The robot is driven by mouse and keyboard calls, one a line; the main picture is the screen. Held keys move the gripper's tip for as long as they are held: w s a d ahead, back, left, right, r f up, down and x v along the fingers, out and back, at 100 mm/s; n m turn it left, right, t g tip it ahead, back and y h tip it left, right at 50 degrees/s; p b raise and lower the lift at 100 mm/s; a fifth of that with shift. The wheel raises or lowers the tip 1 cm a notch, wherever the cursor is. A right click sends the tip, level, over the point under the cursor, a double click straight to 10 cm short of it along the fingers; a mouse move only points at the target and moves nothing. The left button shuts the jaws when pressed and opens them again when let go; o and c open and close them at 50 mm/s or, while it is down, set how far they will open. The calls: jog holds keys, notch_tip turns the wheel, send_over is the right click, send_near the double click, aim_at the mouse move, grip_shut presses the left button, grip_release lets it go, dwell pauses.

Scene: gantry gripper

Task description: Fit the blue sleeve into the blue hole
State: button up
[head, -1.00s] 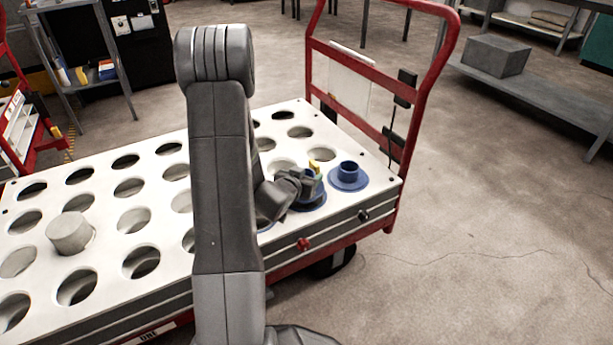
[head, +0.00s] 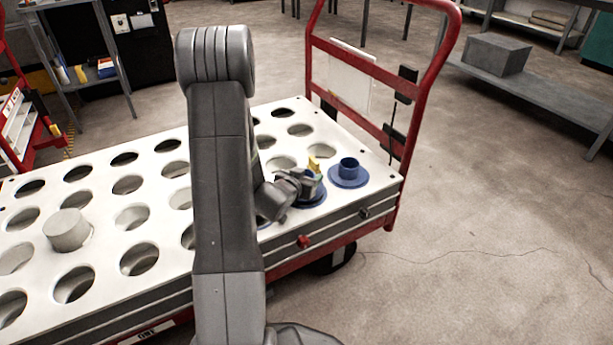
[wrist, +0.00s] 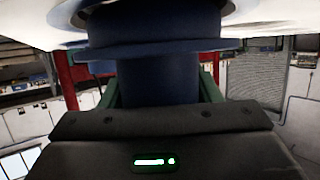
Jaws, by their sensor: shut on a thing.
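My gripper (head: 311,181) is shut on a blue flanged sleeve (wrist: 160,82) near the right front corner of the white plate. In the wrist view, its green-sided fingers (wrist: 160,92) stand on both sides of the sleeve's tube. The wide flange (wrist: 150,49) lies beyond the fingers, and the blue part past it meets the round edge of a plate hole. How deep it sits is hidden. In the head view, blue shows under the gripper; I cannot tell flange from hole rim there. Another blue flanged sleeve (head: 348,168) stands upright on the plate just right of my gripper.
The white plate (head: 105,205) with many round holes lies on a red cart. A grey cylinder (head: 67,229) stands in a left hole. The red cart handle (head: 425,70) rises behind the right end. My arm hides the plate's middle. Floor at right is clear.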

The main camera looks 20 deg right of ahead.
jog(key=o, duration=1.2)
jog(key=p+v, duration=0.3)
jog(key=v, duration=1)
jog(key=shift+s+a+r+p, duration=0.15)
jog(key=shift+s+a+p, duration=0.1)
jog(key=shift+s+p, duration=0.1)
jog(key=shift+w, duration=0.1)
jog(key=b+x, duration=0.3)
jog(key=x, duration=1.1)
jog(key=shift+b, duration=0.35)
jog(key=shift+a+r+p, duration=0.1)
jog(key=shift+r+p, duration=0.2)
jog(key=shift+f, duration=0.1)
